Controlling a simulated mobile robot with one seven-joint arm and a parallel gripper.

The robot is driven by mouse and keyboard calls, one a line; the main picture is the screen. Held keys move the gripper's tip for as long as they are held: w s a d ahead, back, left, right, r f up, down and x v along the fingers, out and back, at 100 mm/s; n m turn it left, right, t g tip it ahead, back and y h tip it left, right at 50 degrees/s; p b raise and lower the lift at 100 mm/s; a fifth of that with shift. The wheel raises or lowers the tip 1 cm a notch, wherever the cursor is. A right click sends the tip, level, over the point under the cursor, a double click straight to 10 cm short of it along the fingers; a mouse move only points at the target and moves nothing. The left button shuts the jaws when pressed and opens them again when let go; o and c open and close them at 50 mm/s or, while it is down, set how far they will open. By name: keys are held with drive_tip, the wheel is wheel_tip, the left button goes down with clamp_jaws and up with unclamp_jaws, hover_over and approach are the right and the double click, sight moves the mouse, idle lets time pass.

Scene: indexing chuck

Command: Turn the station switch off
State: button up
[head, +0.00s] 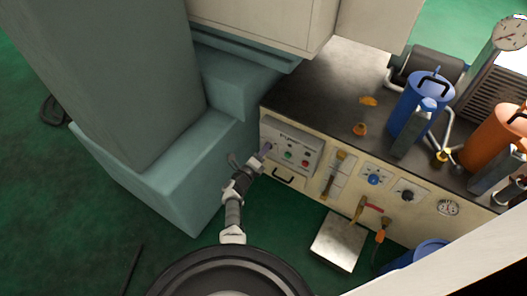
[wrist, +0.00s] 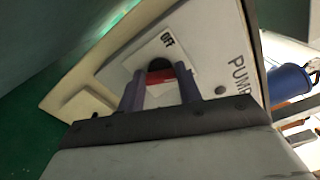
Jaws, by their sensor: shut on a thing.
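The station switch (wrist: 159,70) shows in the wrist view as a dark round knob with a red handle on a white plate (wrist: 178,50). The plate carries the word OFF above the knob. My gripper (wrist: 160,82) has its two purple-grey fingers on either side of the red handle and is shut on it. In the head view my gripper (head: 265,151) reaches the left end of the grey control panel (head: 302,143). The switch cannot be made out there behind the fingers. Which way the handle points is hard to tell.
Green and red buttons (head: 305,163) sit on the panel right of my gripper. A teal machine base (head: 165,175) stands close on the left. A black handle (head: 283,175) is just below the panel. Blue (head: 420,100) and orange (head: 490,135) canisters stand on the bench top.

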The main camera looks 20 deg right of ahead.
drive_tip(key=n, duration=1)
drive_tip(key=shift+f+p, duration=0.15)
drive_tip(key=shift+p, duration=0.25)
drive_tip(key=shift+n, duration=0.3)
drive_tip(key=o, duration=1)
drive_tip(key=shift+a, duration=0.1)
